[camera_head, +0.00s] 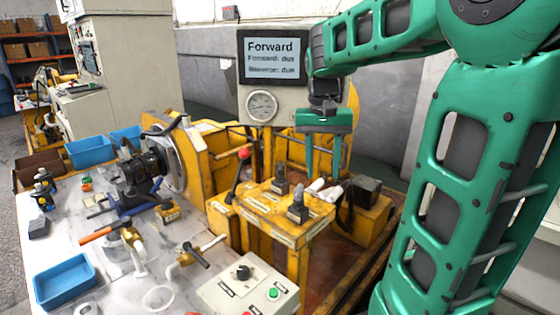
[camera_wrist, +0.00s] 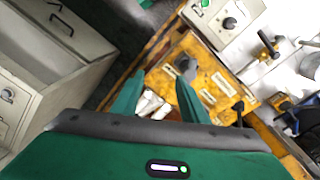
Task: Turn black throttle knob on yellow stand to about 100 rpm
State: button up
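The yellow stand (camera_head: 265,226) is right of the worktable in the head view. Two dark upright knobs are on its top, a front one (camera_head: 298,207) and a rear one (camera_head: 280,181); I cannot tell which is the throttle. In the wrist view one dark grey knob (camera_wrist: 187,66) shows on the yellow top (camera_wrist: 205,75), just beyond the right fingertip; the other may be hidden by that finger. My gripper (camera_head: 322,175) points down just right of and behind the knobs. Its fingers (camera_wrist: 161,80) are apart with nothing held between them. The round dial gauge (camera_head: 262,106) is too small to read.
A screen (camera_head: 272,57) reads "Forward", "Forward: due" and "Reverse: due". A red-balled lever (camera_head: 243,154) rises at the stand's left. White cylindrical parts (camera_head: 326,190) lie close under my gripper. A control box (camera_head: 250,285) with a black knob and green button stands in front.

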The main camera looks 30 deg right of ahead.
notch_tip(320, 180, up, 4)
jog(key=m, duration=0.2)
send_over(280, 165)
jog(key=shift+y, duration=0.4)
notch_tip(280, 165, down, 11)
jog(key=shift+r, duration=0.1)
grip_shut()
